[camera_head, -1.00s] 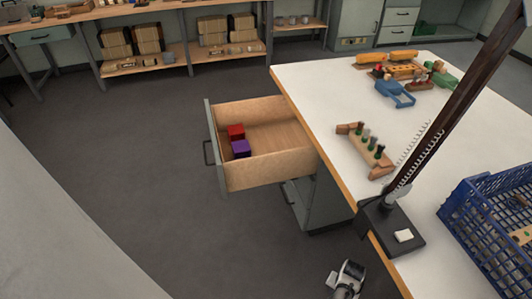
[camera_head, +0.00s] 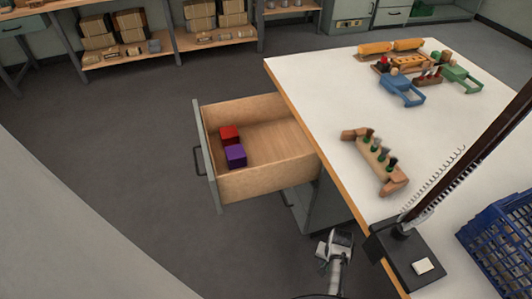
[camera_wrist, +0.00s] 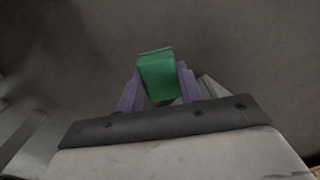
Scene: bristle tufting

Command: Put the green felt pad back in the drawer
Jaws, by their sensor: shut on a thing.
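The green felt pad (camera_wrist: 157,76) is a small green block in the wrist view. My gripper (camera_wrist: 159,84) is shut on it, with a purple finger on each side. In the head view my gripper (camera_head: 338,241) is low beside the table's front edge, below and to the right of the drawer; the pad cannot be made out there. The drawer (camera_head: 262,183) is pulled open from under the table, with a bare wooden floor on its right side. A red cube (camera_head: 229,134) and a purple cube (camera_head: 236,155) sit at its left end.
The white table (camera_head: 330,95) holds a wooden rack with pegs (camera_head: 376,155), a blue tool (camera_head: 401,90), a dark post stand (camera_head: 408,262) and a blue crate (camera_head: 500,245). Open grey floor (camera_head: 110,150) lies left of the drawer. Shelves with boxes stand behind.

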